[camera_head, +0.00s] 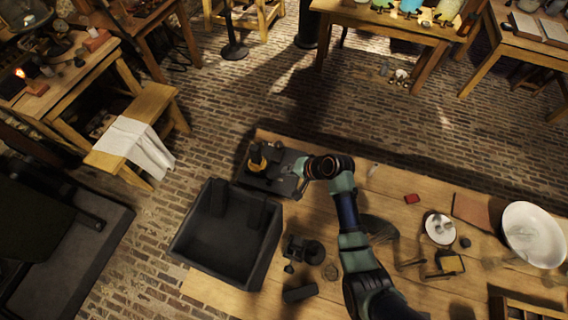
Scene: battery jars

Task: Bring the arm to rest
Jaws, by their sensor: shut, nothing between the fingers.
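My arm reaches up from the lower right over the wooden workbench (377,199). Its wrist bends left, and my gripper (300,178) is small and dark in this view, at the right edge of a dark flat base (283,184). A brass-coloured piece with a dark top (258,162) stands on that base, left of my gripper and apart from it. My gripper is shut with nothing held. I cannot tell its exact height above the base.
A deep dark open bin (181,238) stands at the bench's left end. Small dark fittings (304,249) lie beside my arm.

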